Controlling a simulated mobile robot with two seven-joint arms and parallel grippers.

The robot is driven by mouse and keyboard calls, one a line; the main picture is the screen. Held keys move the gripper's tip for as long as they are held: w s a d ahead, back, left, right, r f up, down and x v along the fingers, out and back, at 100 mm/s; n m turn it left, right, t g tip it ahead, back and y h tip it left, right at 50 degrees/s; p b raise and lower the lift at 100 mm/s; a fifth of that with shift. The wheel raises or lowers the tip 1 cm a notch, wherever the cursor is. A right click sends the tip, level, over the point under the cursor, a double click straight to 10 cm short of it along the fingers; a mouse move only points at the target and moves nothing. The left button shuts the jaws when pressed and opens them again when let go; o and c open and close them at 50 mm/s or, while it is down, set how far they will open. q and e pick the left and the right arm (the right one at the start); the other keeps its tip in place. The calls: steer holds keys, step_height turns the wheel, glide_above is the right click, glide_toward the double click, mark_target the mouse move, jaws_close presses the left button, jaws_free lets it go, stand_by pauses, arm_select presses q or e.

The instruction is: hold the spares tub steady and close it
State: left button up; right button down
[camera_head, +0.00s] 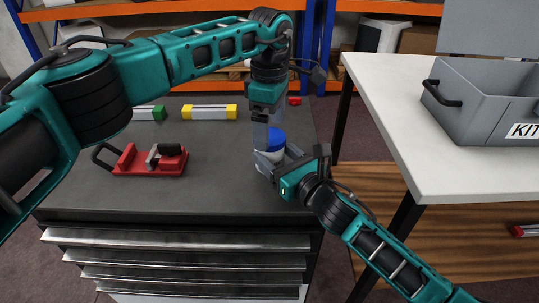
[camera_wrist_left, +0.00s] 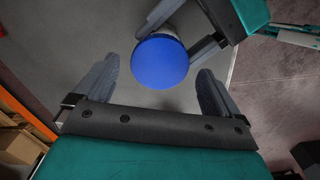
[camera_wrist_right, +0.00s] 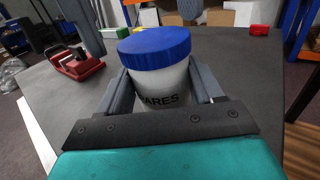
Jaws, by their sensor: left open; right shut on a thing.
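The spares tub (camera_wrist_right: 160,85) is a white tub with dark lettering, upright on the dark grey bench top, with a blue lid (camera_wrist_right: 154,42) on its top. In the head view the tub (camera_head: 268,160) is partly hidden by my grippers, and its blue lid (camera_head: 275,139) shows between them. My right gripper (camera_wrist_right: 160,92) is shut on the tub's body, one finger on each side. My left gripper (camera_wrist_left: 155,85) is open and points down above the tub. In the left wrist view the round blue lid (camera_wrist_left: 161,62) lies ahead of and between its fingers. I cannot tell whether the lid is tight.
A red clamp-like tool (camera_head: 150,160) with a black handle lies at the left of the bench. Yellow (camera_head: 210,112), green (camera_head: 150,113) and small red (camera_head: 295,101) pieces lie at the back. A white table (camera_head: 430,110) with a grey kit crate (camera_head: 480,105) stands right.

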arm_select(q)
step_height(320, 180, up, 3)
steer(key=shift+f, duration=0.1)
steer(key=shift+c, duration=0.3)
steer(key=n, duration=0.4)
steer(key=shift+r, duration=0.4)
steer(key=n, duration=0.2)
steer(key=r+n, duration=0.1)
steer(key=n, duration=0.4)
steer(key=r+n, duration=0.1)
steer(key=n, duration=0.5)
steer(key=shift+r, duration=0.35)
